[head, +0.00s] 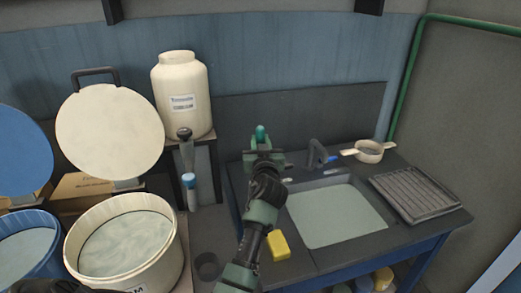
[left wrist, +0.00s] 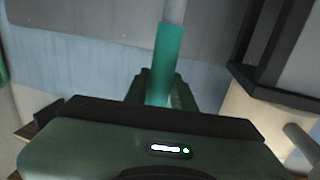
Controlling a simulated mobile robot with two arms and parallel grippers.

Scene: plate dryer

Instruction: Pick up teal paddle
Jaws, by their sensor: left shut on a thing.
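My left gripper (head: 263,157) is raised in front of the dark back panel, to the left of the sink. It is shut on the teal paddle (head: 261,133), whose teal tip sticks up above the fingers. In the left wrist view the fingers (left wrist: 163,92) close around the paddle's teal handle (left wrist: 168,60). A grey shaft continues from the handle toward the top of that view. The rest of the paddle is hidden or out of frame.
The counter has a water-filled sink (head: 335,216), a faucet (head: 318,153), a yellow sponge (head: 278,246), a pale handled pot (head: 369,152) and a drying rack (head: 415,193). A cream drum (head: 150,261) and a large jug (head: 182,95) stand at left.

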